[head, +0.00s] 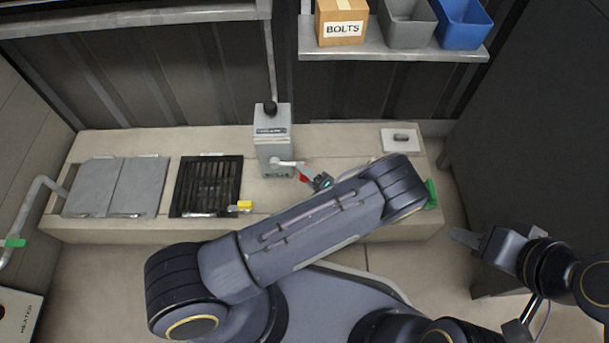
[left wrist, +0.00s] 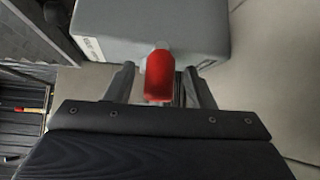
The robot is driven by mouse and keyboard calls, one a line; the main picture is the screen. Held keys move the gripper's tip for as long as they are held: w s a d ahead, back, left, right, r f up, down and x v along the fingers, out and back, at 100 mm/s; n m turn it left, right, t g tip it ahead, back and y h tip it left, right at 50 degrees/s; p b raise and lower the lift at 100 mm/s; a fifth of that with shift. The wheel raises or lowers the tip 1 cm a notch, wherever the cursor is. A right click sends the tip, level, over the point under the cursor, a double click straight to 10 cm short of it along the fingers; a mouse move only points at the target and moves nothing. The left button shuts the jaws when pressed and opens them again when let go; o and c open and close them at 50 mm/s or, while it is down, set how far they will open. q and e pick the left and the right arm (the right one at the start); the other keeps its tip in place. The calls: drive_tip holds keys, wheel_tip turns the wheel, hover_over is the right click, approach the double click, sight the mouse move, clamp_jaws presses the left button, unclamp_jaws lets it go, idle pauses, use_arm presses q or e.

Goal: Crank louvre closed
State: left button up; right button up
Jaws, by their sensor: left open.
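The grey crank box (head: 273,142) stands upright on the bench. A light crank arm (head: 287,163) comes off its front and ends in a red handle (head: 303,178), mostly hidden by my left gripper (head: 304,171). In the left wrist view the red handle (left wrist: 160,75) shows between the two fingers of my open left gripper (left wrist: 161,82), with the box (left wrist: 150,25) just beyond. I cannot tell how deep the handle sits between them. The dark slatted louvre (head: 207,187) lies left of the box. My right gripper (head: 466,238) is away at the right, its jaw gap unclear.
Grey cover plates (head: 117,187) lie left of the louvre, and a yellow piece (head: 244,206) sits at its front right corner. A shelf (head: 400,52) above holds a BOLTS box (head: 341,24), a grey bin (head: 407,24) and a blue bin (head: 462,25).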

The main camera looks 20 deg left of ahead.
use_arm(q)
drive_tip(key=shift+w+a, duration=0.15)
drive_tip(key=shift+a, duration=0.1)
clamp_jaws()
drive_tip(key=shift+r, duration=0.1)
